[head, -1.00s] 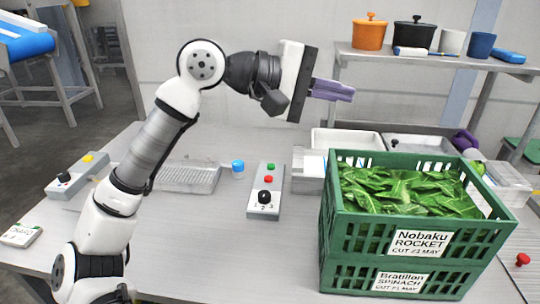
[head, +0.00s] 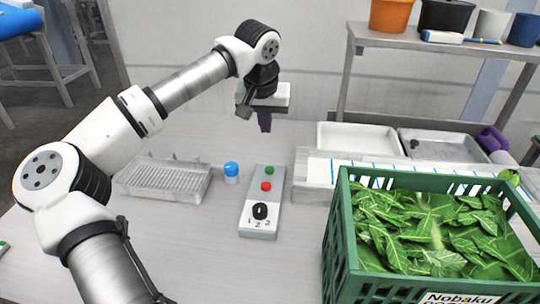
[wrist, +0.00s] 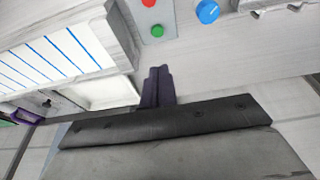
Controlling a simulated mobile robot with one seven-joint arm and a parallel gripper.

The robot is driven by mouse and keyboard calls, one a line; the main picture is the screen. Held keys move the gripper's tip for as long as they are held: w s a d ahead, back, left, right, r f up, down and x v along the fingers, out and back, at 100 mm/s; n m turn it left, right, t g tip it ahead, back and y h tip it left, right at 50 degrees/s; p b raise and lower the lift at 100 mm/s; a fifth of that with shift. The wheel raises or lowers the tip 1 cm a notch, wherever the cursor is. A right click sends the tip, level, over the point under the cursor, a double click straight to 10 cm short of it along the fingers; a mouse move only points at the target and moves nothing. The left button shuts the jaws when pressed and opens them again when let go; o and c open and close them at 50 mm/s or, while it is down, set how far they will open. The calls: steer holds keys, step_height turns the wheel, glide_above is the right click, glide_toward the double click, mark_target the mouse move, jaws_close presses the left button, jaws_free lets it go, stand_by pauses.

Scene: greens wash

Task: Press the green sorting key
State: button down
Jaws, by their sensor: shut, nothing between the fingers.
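The green sorting key (head: 269,170) is a small round button at the far end of a grey control box (head: 259,222). A red button (head: 266,186) sits just nearer, and a black numbered knob (head: 260,211) is at the near end. The green key also shows in the wrist view (wrist: 157,31), beside the red button at the top edge. My gripper (head: 265,122) is shut and empty, pointing down above the table behind the box. In the wrist view its purple fingers (wrist: 158,80) are together, a little apart from the green key.
A white board with blue lines (head: 318,168) lies to the right. A green crate of leaves (head: 345,235) fills the near right. Shallow trays (head: 357,140) stand behind.

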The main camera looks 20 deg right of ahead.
mark_target(270, 168)
stand_by(0.3)
steer(key=p+x, duration=0.1)
steer(key=x, duration=0.3)
steer(key=p+x, duration=0.1)
steer(key=x, duration=0.3)
steer(key=s+p+x, duration=0.1)
steer(key=p+x, duration=0.1)
steer(key=x, duration=0.3)
steer(key=shift+f, duration=0.55)
